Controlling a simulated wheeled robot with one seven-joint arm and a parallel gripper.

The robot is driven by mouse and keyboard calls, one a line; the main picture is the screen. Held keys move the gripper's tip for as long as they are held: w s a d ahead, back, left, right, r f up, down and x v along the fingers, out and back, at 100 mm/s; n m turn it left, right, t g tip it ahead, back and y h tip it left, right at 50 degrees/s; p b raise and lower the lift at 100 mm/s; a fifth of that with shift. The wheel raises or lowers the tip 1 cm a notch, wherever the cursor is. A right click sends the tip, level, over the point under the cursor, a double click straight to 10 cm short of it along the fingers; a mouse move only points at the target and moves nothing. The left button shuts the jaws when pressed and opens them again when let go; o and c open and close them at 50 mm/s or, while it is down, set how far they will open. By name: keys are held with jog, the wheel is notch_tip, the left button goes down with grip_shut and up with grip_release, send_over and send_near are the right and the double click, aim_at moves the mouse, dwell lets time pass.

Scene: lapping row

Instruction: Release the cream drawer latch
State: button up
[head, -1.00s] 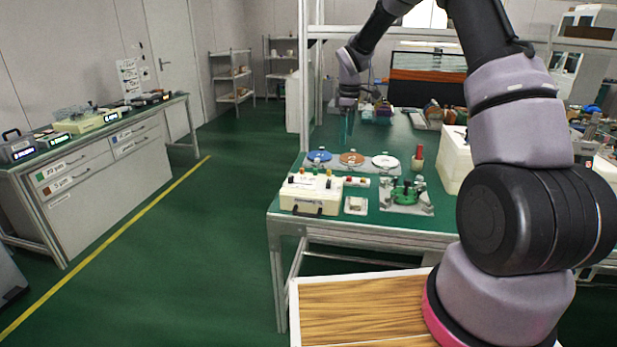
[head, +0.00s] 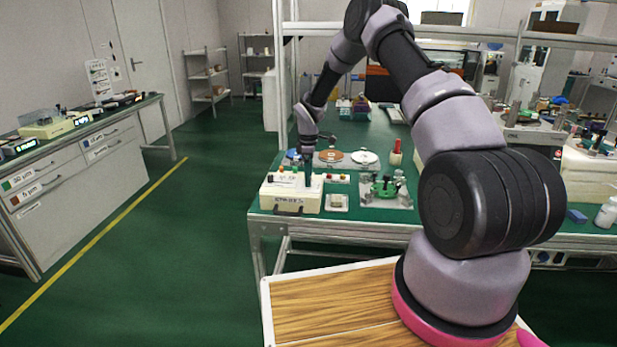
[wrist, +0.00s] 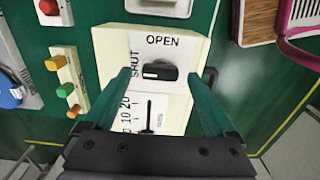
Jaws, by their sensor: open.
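The cream box (head: 285,201) stands at the near left corner of the green worktable. The wrist view shows its top (wrist: 115,45) with the words OPEN and SHUT beside a black knob (wrist: 160,70). The knob lies across the picture, its white mark toward SHUT at the left. My gripper (wrist: 158,76) is open with green fingers, one at each side of the knob. Whether they touch it, I cannot tell. A black handle (wrist: 210,78) shows at the box's right edge. In the head view, my gripper (head: 308,181) points down over the box and hides part of its top.
A strip with coloured buttons (wrist: 68,80) lies left of the box in the wrist view. A small pale block (head: 338,202) and a green fixture (head: 384,188) stand to the right in the head view. Discs (head: 331,156) lie behind. A scale with a slider (wrist: 149,112) is below the knob.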

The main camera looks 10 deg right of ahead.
jog(key=shift+f, duration=0.4)
jog(key=c, duration=1.4)
